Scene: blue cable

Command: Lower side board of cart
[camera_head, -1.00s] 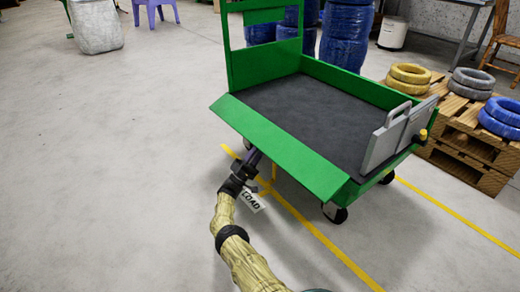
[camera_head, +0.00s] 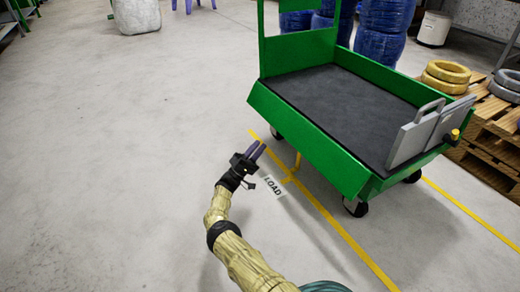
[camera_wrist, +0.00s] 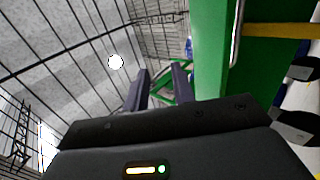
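The green cart (camera_head: 312,48) stands right of centre in the head view, its dark bed facing up. Its near side board (camera_head: 310,142) hangs down along the bed's near edge, facing outward. A green panel of the cart (camera_wrist: 211,55) fills the right of the wrist view; I cannot tell which part it is. My gripper (camera_head: 257,151) is apart from the board, to its left and close to it. Its two dark fingers (camera_wrist: 161,82) are open with nothing between them.
Wooden pallets with coiled rings (camera_head: 446,72) are at the right. Blue wrapped drums (camera_head: 383,32) stand behind the cart.

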